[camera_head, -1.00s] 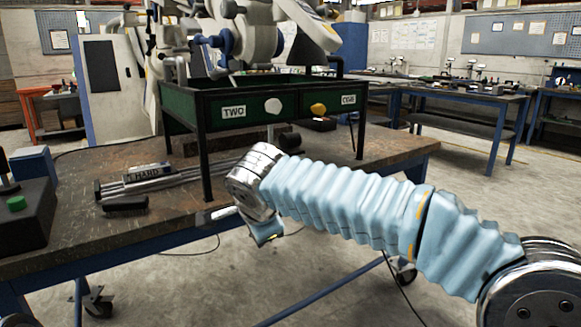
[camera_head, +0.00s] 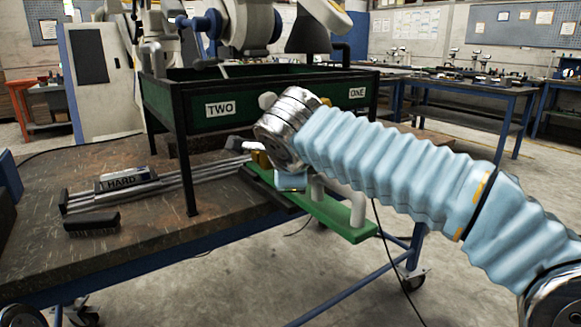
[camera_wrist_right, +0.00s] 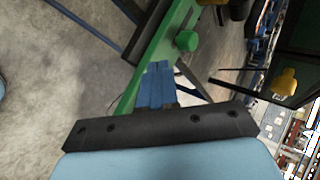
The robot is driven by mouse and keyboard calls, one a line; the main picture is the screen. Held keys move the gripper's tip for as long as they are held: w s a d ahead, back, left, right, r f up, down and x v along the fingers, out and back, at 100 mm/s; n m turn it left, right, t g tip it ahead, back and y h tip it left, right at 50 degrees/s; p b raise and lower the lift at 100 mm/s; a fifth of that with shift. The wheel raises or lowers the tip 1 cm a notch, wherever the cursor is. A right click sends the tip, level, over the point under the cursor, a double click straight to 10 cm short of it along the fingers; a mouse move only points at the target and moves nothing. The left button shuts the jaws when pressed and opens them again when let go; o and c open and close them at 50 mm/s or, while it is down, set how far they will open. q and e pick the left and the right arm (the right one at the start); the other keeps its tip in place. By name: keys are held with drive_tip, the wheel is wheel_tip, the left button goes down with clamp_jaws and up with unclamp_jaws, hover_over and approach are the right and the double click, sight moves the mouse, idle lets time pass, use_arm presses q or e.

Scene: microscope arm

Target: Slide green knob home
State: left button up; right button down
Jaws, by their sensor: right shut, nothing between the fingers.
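A green knob (camera_wrist_right: 186,41) stands on a long green bar (camera_wrist_right: 150,75) in the right wrist view, just beyond my fingertips. My right gripper (camera_wrist_right: 158,65) has its blue fingers together and empty, over the bar. Whether they touch the bar or the knob I cannot tell. In the head view the green bar (camera_head: 335,215) sticks out past the table's front edge, with grey upright posts on it. My right gripper (camera_head: 291,181) is low over this bar there, partly hidden by my wrist. I cannot make out the knob in the head view. My left gripper is not in view.
A dark green box on legs with drawers marked TWO (camera_head: 221,109) and ONE stands behind my wrist. Its yellow drawer knob (camera_wrist_right: 285,82) shows in the wrist view. Metal rails (camera_head: 150,188) and a black brush-like object (camera_head: 92,222) lie on the table to the left.

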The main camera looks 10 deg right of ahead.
drive_tip(key=w, duration=0.1)
drive_tip(key=w+d+f+p, duration=0.1)
drive_tip(key=w, duration=0.3)
drive_tip(key=shift+w+d+f, duration=0.15)
drive_tip(key=shift+f, duration=0.1)
drive_tip(key=shift+w+p, duration=0.1)
drive_tip(key=shift+p, duration=0.2)
drive_tip(key=w, duration=0.1)
drive_tip(key=w+a, duration=0.1)
drive_tip(key=w, duration=0.1)
drive_tip(key=shift+w+a+p, duration=0.15)
drive_tip(key=shift+p, duration=0.2)
